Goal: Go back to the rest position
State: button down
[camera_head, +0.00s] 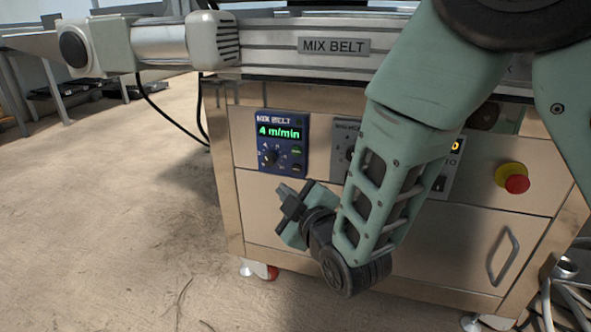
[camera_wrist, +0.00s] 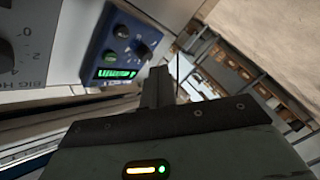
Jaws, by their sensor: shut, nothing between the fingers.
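My gripper (camera_head: 291,203) is in front of the steel cabinet, a little below the blue MIX BELT control box (camera_head: 283,143). The box has a green display reading 4 m/min, a dial and a green button. My gripper's fingers are shut and empty, and they look apart from the box. In the wrist view, the shut fingers (camera_wrist: 158,88) stand out in the middle, with the blue box (camera_wrist: 118,45) to their upper left. My green arm comes down from the upper right and hides part of the cabinet and a second panel.
The belt frame (camera_head: 290,40) with its MIX BELT plate runs above the cabinet (camera_head: 265,205). A red and yellow emergency stop (camera_head: 513,178) and a door handle (camera_head: 503,256) are at the right. A motor (camera_head: 160,42) sticks out at upper left. The floor at left is open.

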jog(key=s+d+r+m+g+h+p, duration=0.2)
jog(key=s+d+r+g+p, duration=0.35)
jog(key=s, duration=0.35)
jog(key=s+d+r+m+g+h+p, duration=0.35)
jog(key=s+r+g+p, duration=0.2)
jog(key=s, duration=0.35)
jog(key=s+d+r+m+g+h+p, duration=0.2)
jog(key=s+d+r+g+p, duration=0.3)
jog(key=s, duration=0.5)
notch_tip(320, 180, up, 37)
jog(key=p, duration=3.7)
jog(key=shift+w+a+t+p, duration=0.15)
jog(key=shift+w+t+p, duration=0.15)
jog(key=shift+w, duration=0.05)
jog(key=shift+f+y, duration=0.15)
jog(key=shift+y, duration=0.1)
